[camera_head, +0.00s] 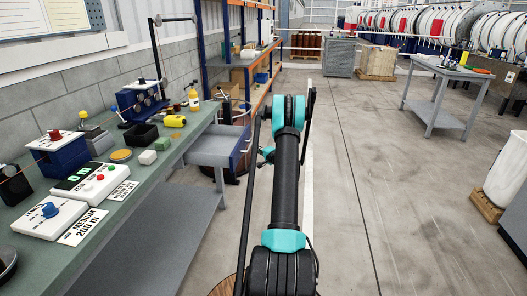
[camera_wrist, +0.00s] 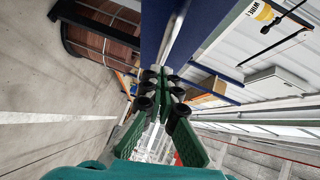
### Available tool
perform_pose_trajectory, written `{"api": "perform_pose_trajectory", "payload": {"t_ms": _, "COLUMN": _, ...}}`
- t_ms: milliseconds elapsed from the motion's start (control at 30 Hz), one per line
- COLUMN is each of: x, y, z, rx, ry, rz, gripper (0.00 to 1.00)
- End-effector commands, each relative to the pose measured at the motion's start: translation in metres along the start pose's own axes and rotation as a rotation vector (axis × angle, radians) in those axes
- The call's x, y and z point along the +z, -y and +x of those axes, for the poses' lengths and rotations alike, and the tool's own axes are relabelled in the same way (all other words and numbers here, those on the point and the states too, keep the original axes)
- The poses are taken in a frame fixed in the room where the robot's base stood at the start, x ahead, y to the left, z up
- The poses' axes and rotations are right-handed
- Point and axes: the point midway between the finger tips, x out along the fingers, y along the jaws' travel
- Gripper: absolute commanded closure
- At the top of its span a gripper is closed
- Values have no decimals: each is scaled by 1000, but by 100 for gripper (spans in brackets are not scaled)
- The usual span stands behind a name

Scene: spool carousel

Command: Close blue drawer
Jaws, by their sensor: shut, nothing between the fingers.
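The blue drawer under the green-topped workbench is pulled open. Its grey tray and blue front (camera_head: 239,153) stick out toward my arm in the head view. In the wrist view, the blue front (camera_wrist: 215,14) fills the top middle, with a pale bar handle (camera_wrist: 176,32) running along it. My gripper (camera_wrist: 167,76) is shut and empty, with its fingertips close to the lower end of the handle. I cannot tell whether they touch it. In the head view my arm reaches forward beside the drawer, and the fingers are not clearly visible.
The workbench (camera_head: 110,200) at left carries control boxes, a bottle and small parts. A blue-and-orange shelf rack (camera_head: 250,75) stands behind the drawer. A brown spool (camera_wrist: 105,40) is near the gripper. The floor (camera_head: 400,210) to the right is clear.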

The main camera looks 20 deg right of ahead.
Motion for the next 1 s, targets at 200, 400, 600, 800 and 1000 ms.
{"api": "perform_pose_trajectory", "payload": {"t_ms": 200, "x": 9, "y": 0, "z": 9, "rx": 0, "ry": -1, "rz": 1, "gripper": 100}}
{"api": "perform_pose_trajectory", "payload": {"t_ms": 400, "x": 10, "y": 0, "z": 10, "rx": 0, "ry": -1, "rz": 0, "gripper": 100}}
{"api": "perform_pose_trajectory", "payload": {"t_ms": 600, "x": 11, "y": 0, "z": 11, "rx": 0, "ry": -1, "rz": 0, "gripper": 100}}
{"api": "perform_pose_trajectory", "payload": {"t_ms": 800, "x": 25, "y": 4, "z": 24, "rx": 0, "ry": 1, "rz": -1, "gripper": 100}}
{"api": "perform_pose_trajectory", "payload": {"t_ms": 1000, "x": 62, "y": 15, "z": 59, "rx": -1, "ry": 4, "rz": -1, "gripper": 100}}
